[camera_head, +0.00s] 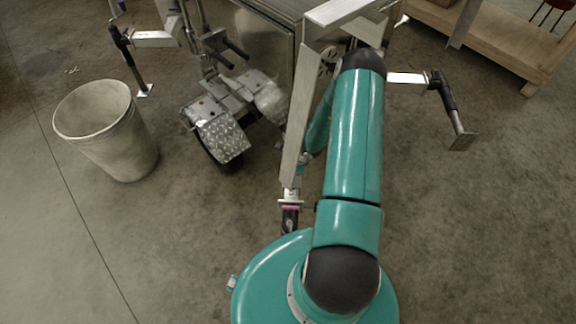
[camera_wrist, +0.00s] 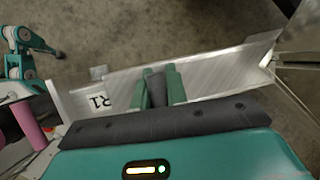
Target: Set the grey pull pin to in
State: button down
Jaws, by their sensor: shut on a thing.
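In the wrist view my gripper (camera_wrist: 158,88) has its two teal fingers closed around a dark grey piece, which looks like the grey pull pin (camera_wrist: 155,86). The fingers and pin are at the aluminium beam (camera_wrist: 215,78), to the right of a white label marked R1 (camera_wrist: 98,101). How deep the pin sits in the beam is hidden by the fingers and the dark gripper body. In the head view my teal arm covers the gripper and the pin; the aluminium beam (camera_head: 301,115) shows left of the arm.
A pale bin (camera_head: 108,130) stands on the floor at left. Trailer wheels with tread-plate fenders (camera_head: 222,137) are near the centre. A black-gripped leg (camera_head: 444,92) stands out at right, and a wooden platform (camera_head: 480,35) is behind. A pink cylinder (camera_wrist: 28,122) is at the wrist view's left.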

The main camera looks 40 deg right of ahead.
jog(key=shift+s+a+f, duration=0.1)
jog(key=shift+s+f, duration=0.2)
jog(key=shift+s, duration=0.3)
jog(key=c, duration=1.4)
grip_release()
jog(key=shift+w+r, duration=0.15)
jog(key=shift+w, duration=0.05)
jog(key=shift+w, duration=0.1)
